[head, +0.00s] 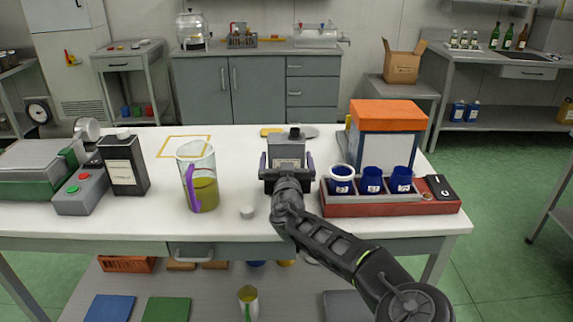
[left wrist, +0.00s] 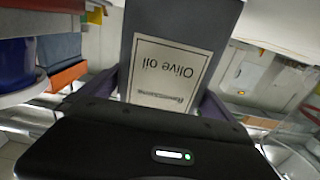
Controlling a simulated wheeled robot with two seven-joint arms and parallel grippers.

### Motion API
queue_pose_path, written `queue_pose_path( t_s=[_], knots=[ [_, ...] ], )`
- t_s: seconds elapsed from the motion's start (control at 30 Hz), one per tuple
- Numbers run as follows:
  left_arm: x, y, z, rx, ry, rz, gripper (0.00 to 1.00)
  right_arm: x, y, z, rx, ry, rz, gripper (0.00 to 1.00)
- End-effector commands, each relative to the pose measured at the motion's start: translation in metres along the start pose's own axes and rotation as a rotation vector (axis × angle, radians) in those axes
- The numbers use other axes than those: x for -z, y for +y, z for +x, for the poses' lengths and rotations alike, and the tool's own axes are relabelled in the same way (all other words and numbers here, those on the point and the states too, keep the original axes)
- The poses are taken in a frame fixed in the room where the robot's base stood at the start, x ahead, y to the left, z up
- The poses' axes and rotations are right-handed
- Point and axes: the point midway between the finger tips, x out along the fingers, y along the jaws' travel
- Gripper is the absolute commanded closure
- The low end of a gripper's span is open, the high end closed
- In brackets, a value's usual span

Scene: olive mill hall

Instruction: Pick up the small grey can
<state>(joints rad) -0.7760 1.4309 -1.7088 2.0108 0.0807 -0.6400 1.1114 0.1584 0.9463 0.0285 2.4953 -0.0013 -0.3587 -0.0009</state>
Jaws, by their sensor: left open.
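The small grey can (head: 287,151) stands on the white table, with a dark cap and a pale label. My left gripper (head: 287,163) is at the can, its purple-grey fingers on either side of it and its jaws open. My gripper body hides the can's lower part in the head view. In the left wrist view the can (left wrist: 178,62) fills the space between the fingers (left wrist: 165,95), its "Olive oil" label upside down. I cannot tell whether either finger touches it. My right gripper is not in view.
Right of the can are a red tray (head: 390,209) with several blue cups and an orange-topped box (head: 388,138). Left are a jug (head: 199,177) with yellow-green liquid, a larger dark can (head: 123,165) and a button box (head: 80,192). A small white piece (head: 247,212) lies in front.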

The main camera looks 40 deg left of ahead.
Motion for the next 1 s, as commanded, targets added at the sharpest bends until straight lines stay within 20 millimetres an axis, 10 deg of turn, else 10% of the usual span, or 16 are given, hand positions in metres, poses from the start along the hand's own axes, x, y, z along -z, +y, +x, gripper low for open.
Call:
queue_pose_path(
  t_s=[0.63,1.0],
  knots=[
    [-0.0004,0.0002,0.0025,0.000,0.000,0.000,0.01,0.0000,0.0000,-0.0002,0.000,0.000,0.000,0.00],
    [-0.0004,0.0002,0.0024,-0.001,0.000,0.001,0.31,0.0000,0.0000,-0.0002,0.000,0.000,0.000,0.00]
  ],
)
